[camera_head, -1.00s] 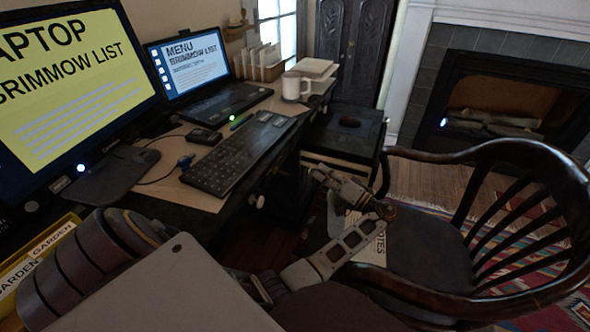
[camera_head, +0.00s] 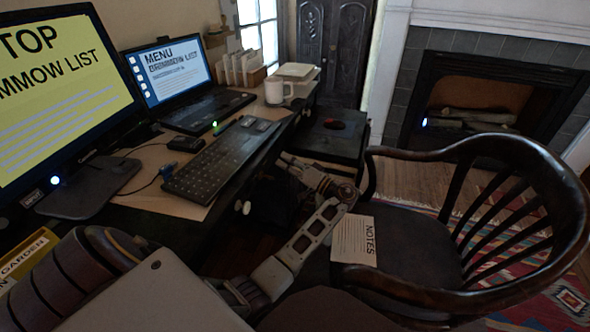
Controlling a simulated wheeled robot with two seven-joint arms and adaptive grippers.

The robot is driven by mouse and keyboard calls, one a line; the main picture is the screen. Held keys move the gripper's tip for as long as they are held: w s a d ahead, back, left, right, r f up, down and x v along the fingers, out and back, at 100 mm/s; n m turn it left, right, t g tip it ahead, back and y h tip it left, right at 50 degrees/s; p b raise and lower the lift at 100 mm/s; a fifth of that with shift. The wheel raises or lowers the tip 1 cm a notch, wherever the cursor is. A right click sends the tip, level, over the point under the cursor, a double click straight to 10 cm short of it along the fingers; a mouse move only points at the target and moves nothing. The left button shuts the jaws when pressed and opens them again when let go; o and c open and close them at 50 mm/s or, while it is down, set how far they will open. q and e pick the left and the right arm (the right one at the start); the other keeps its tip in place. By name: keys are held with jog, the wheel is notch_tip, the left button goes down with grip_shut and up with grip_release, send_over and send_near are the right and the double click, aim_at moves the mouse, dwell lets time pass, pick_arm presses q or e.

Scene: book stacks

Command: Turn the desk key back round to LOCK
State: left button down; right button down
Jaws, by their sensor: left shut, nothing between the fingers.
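My left gripper (camera_head: 287,165) is shut and empty. It points up and left beside the right edge of the dark desk (camera_head: 190,232), past the keyboard's right side. I cannot tell whether it touches the desk. A small pale knob-like piece (camera_head: 243,207) sticks out from the desk's front, left of and below the fingers. I cannot tell whether it is the key or a drawer knob, and no LOCK marking can be read. The desk front behind the gripper is dark and partly hidden by it. My right gripper is not in view.
A wooden chair (camera_head: 530,165) with a NOTES sheet (camera_head: 354,240) on its seat stands right of my arm. On the desk are a keyboard (camera_head: 218,160), a laptop (camera_head: 180,75), a monitor (camera_head: 50,100) and a white mug (camera_head: 277,90). A dark cabinet (camera_head: 330,130) stands behind the gripper.

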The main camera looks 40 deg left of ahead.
pick_arm(q)
jog(key=shift+s+f+b, duration=0.5)
jog(key=shift+s+f, duration=0.7)
jog(key=shift+s, duration=0.25)
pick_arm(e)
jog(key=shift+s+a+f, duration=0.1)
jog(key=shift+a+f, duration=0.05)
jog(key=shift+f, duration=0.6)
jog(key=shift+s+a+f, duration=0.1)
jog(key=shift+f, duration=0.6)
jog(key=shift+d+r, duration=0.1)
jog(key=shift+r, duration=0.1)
